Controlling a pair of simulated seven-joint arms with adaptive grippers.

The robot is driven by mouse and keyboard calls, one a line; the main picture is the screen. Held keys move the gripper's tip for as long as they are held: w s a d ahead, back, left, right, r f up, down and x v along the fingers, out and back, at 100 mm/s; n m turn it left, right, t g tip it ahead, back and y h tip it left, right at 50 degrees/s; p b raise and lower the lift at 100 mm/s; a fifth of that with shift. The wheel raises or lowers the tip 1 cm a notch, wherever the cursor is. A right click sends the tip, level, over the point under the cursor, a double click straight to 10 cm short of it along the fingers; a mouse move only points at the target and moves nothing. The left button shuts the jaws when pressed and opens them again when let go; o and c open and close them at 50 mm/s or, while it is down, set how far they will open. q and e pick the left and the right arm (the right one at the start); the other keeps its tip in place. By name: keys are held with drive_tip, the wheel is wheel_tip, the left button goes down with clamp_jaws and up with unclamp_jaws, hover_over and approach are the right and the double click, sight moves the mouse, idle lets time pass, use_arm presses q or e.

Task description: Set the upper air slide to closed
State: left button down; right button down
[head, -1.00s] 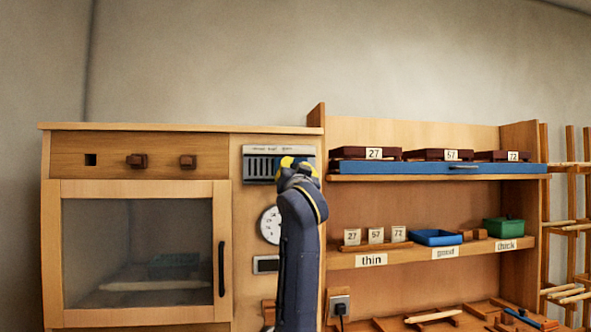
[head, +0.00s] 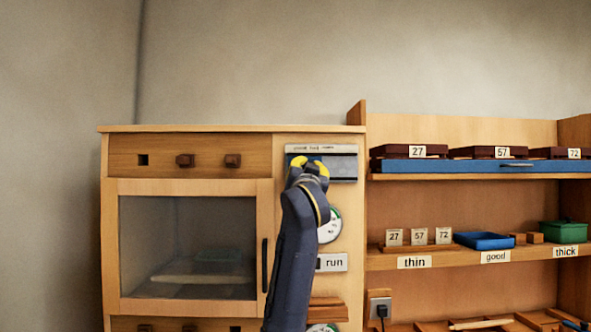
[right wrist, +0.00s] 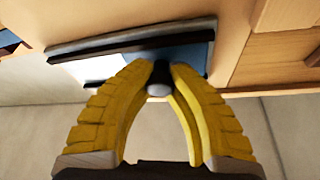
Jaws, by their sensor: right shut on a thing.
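The upper air slide (head: 340,168) is a pale plate in a slotted holder near the top of the cabinet's right-hand panel. The pale plate fills the holder's right part, and no dark slots show there. A blue patch shows at the left end; in the right wrist view it lies behind the knob (right wrist: 158,78). My right gripper (head: 308,166) is at the slide's left part. Its yellow fingers (right wrist: 158,85) are shut on the dark, grey-tipped knob. The fingers hide part of the slide. The wording above it is too small to read. My left gripper is not in view.
Below the slide are a round dial (head: 332,226), partly behind my arm, and a "run" plate (head: 333,262). A glass-fronted door (head: 188,250) is at the left. Shelves with boxes and a blue tray (head: 484,240) stand right. The wall above the cabinet is clear.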

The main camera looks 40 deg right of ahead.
drive_tip(key=shift+s+a+r, duration=0.15)
drive_tip(key=shift+a+r, duration=0.1)
drive_tip(key=shift+r, duration=0.1)
drive_tip(key=c, duration=1.6)
unclamp_jaws()
drive_tip(key=shift+a, duration=0.1)
drive_tip(key=o, duration=0.4)
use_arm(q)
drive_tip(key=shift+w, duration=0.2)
use_arm(e)
drive_tip(key=shift+o, duration=0.4)
drive_tip(key=shift+f, duration=0.15)
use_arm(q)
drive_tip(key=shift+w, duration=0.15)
use_arm(e)
drive_tip(key=v, duration=1.1)
drive_tip(key=shift+s+a+f, duration=0.2)
drive_tip(key=shift+s+f, duration=0.05)
